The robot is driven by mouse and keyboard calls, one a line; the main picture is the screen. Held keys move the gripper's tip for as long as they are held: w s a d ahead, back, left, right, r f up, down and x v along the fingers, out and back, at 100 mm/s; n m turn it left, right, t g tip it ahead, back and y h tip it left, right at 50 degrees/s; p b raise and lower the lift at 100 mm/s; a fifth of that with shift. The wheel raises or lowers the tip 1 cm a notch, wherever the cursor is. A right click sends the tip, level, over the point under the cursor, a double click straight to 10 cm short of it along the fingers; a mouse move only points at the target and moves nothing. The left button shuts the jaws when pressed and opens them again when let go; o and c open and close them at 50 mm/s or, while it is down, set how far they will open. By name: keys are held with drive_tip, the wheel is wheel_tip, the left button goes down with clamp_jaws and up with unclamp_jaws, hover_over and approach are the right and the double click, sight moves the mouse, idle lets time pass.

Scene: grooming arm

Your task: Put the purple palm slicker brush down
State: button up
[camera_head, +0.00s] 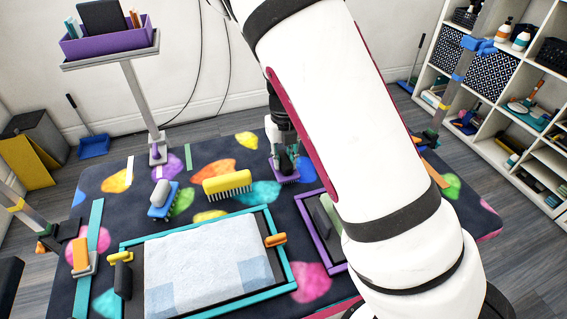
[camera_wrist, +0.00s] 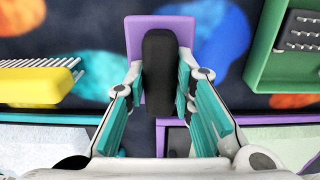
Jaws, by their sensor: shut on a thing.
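The purple palm slicker brush has a flat purple base (camera_head: 287,179) and a black handle. In the wrist view it lies between my fingers, with its purple base (camera_wrist: 135,38) under the black handle (camera_wrist: 160,65). My gripper (camera_head: 286,155) is shut on the handle, one teal-padded finger on each side, which the wrist view shows closely (camera_wrist: 160,82). The brush is low over the far part of the patterned table mat (camera_head: 330,283). I cannot tell whether its base touches the mat. Its underside is hidden.
A yellow brush (camera_head: 226,182) with bristles lies left of my gripper, and a blue brush (camera_head: 162,208) further left. A teal-edged frame with a white towel (camera_head: 200,262) is nearer. A purple-edged tray (camera_head: 313,222) is partly behind my arm. A green tray (camera_wrist: 262,62) is right in the wrist view.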

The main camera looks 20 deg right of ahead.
drive_tip(key=shift+f, duration=0.55)
drive_tip(key=shift+f, duration=0.1)
drive_tip(key=o, duration=1)
